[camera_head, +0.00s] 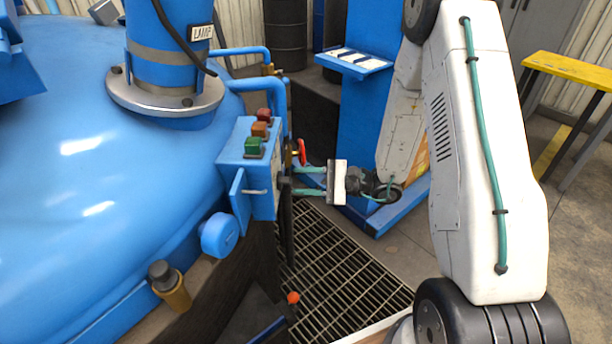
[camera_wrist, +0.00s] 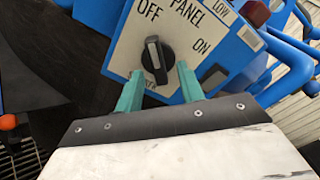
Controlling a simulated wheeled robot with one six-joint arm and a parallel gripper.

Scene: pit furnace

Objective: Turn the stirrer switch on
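The control panel (camera_wrist: 120,45) shows a pale face marked OFF, ON and PANEL in the wrist view. A black rotary knob (camera_wrist: 155,60) sits on it, its white pointer line roughly upright in the picture, nearer OFF than ON. Lettering below the knob is partly hidden. My gripper (camera_wrist: 160,70) is open, with one teal finger on either side of the knob's lower part; I cannot tell whether they touch it. In the head view my gripper (camera_head: 294,181) is at the right side of the blue panel box (camera_head: 236,157), whose face is turned away.
Green (camera_head: 254,146), orange (camera_head: 261,130) and red (camera_head: 265,115) buttons top the box. A red handle (camera_head: 301,152) is close above my gripper. Another dark knob (camera_wrist: 213,77) is right of my fingers.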

